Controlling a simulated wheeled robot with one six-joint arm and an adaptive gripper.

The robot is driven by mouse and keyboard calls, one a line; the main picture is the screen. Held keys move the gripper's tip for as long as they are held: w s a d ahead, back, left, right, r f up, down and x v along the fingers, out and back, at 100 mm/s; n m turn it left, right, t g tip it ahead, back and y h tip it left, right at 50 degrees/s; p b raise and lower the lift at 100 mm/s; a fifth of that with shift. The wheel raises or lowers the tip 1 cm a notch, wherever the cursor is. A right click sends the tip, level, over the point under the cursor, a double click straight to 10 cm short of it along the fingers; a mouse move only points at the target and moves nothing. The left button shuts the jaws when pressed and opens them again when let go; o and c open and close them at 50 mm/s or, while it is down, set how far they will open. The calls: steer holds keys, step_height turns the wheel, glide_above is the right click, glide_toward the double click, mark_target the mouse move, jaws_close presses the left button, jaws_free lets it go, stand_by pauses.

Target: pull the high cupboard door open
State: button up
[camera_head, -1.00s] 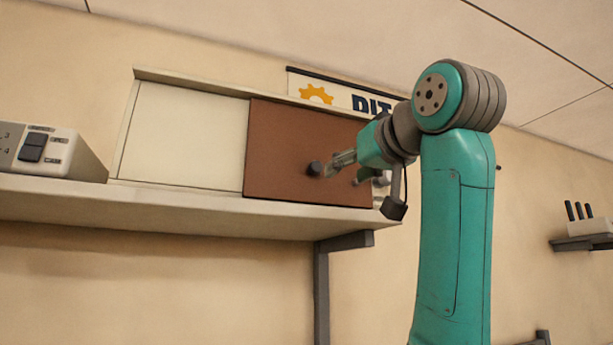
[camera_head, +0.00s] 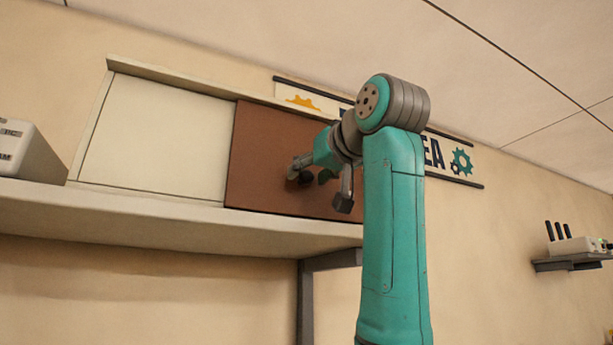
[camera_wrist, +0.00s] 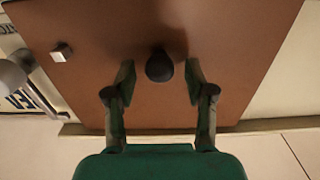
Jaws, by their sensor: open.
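The brown cupboard door (camera_head: 262,150) is on the right part of the high cupboard and looks shut. Its dark round knob (camera_wrist: 160,66) shows in the wrist view between my two fingertips. My gripper (camera_wrist: 160,75) is open, with one finger on each side of the knob and a gap on both sides. In the head view my gripper (camera_head: 299,165) is at the door's lower middle, and it partly hides the knob. My arm covers the door's right part there.
A pale panel (camera_head: 155,133) fills the cupboard's left part. The cupboard stands on a shelf (camera_head: 150,218) with a dark bracket (camera_head: 306,300). A small pale block (camera_wrist: 61,52) sits on the door. A wall sign (camera_head: 455,160) is behind my arm.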

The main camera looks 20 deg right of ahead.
steer(key=shift+w+a, duration=0.1)
steer(key=shift+w, duration=0.8)
jaws_close()
steer(key=shift+a, duration=0.1)
